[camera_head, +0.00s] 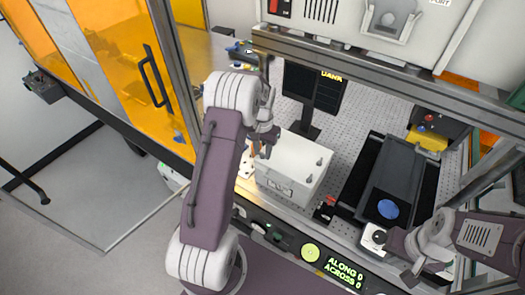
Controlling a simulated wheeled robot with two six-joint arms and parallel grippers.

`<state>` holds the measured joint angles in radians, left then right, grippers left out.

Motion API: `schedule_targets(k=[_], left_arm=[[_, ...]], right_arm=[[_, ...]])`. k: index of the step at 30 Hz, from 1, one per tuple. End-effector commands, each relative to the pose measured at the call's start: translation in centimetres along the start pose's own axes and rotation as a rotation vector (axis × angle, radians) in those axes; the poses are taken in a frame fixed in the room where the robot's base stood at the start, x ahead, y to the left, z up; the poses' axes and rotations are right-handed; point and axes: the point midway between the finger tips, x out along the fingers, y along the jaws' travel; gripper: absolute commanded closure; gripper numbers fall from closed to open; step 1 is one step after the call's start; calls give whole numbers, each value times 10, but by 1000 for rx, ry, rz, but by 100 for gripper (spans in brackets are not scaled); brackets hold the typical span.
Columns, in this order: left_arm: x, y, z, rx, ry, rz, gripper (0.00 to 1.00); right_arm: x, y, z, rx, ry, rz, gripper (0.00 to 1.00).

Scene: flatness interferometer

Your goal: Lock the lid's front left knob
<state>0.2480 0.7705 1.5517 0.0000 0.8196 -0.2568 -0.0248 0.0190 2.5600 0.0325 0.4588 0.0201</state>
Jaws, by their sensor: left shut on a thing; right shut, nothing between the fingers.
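The white box-shaped lid (295,158) sits on the perforated table left of centre, with a small label on its front face. Small dark knob fittings show along the right side of its top. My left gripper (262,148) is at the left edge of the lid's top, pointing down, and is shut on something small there. This appears to be the front left knob, but the fingers and wrist hide it. My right gripper (412,268) is low at the right, by the front panel, shut and empty, away from the lid.
A dark stage with a blue disc (388,209) stands right of the lid. A black monitor (314,88) is behind it. The front panel has a green round button (310,252) and a green readout (345,272). Metal frame bars and an orange door (130,70) border the space.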

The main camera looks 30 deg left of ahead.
Motion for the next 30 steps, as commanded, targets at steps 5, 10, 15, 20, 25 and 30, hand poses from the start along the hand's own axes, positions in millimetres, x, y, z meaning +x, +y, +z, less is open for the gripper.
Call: schedule_targets(k=[5, 10, 15, 20, 25, 30], left_arm=[[-2, -1, -2, 31, 8, -2, 100], [-2, -1, -2, 39, 8, -2, 100], [-2, -1, -2, 39, 8, -2, 100], [-2, -1, -2, 39, 8, -2, 56], [-1, 0, -1, 38, 4, -1, 45], [-1, 0, -1, 38, 3, -1, 45]], right_arm=[[0, 0, 0, 0, 0, 0, 100], [0, 0, 0, 0, 0, 0, 100], [0, 0, 0, 0, 0, 0, 100], [0, 0, 0, 0, 0, 0, 100], [0, 0, 0, 0, 0, 0, 100], [1, 0, 0, 0, 0, 0, 100]])
